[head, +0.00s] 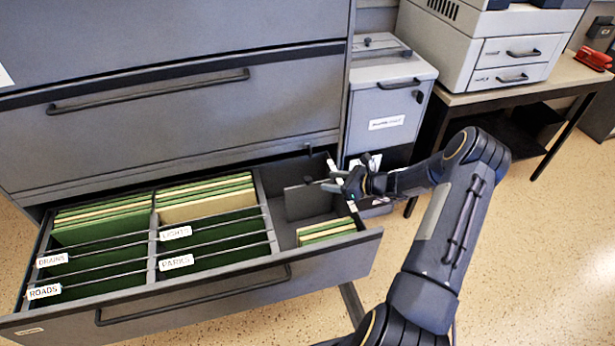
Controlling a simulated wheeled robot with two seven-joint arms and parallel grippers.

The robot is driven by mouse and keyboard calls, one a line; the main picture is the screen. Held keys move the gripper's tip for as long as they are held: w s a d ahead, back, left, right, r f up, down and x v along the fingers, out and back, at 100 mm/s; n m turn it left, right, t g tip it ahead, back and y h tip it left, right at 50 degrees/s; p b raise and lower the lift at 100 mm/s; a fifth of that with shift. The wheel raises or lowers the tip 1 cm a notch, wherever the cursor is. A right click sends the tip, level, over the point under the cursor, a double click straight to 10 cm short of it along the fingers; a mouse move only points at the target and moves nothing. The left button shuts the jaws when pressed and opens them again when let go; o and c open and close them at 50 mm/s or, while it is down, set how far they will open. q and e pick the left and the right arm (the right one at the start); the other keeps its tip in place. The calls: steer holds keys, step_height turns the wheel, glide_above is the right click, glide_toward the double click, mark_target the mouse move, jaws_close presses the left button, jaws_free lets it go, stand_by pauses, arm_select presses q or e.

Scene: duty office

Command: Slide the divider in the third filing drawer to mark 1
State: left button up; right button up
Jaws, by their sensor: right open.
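The third filing drawer (190,284) is pulled open below two shut drawers. Its left and middle parts hold green and cream folders behind rods with labels reading DRAINS, LIGHTS, PARKS and ROADS. In its right compartment a grey divider plate (305,203) stands upright, with a few folders (326,231) in front of it. My right gripper (325,184) is open at the drawer's right side, close to the divider's upper right. I cannot tell whether it touches the divider. A white strip on the drawer's right wall is partly hidden by the gripper; its marks are unreadable. My left gripper is not in view.
A grey bin-like cabinet (388,95) stands right of the filing cabinet (160,120). A printer (500,45) sits on a table (545,80) with a red stapler (594,58). The speckled floor (540,250) at the right is clear.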

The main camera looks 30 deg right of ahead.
mark_target(310, 179)
steer(key=x, duration=0.7)
steer(key=shift+a, duration=0.2)
steer(key=shift+c, duration=0.4)
jaws_close()
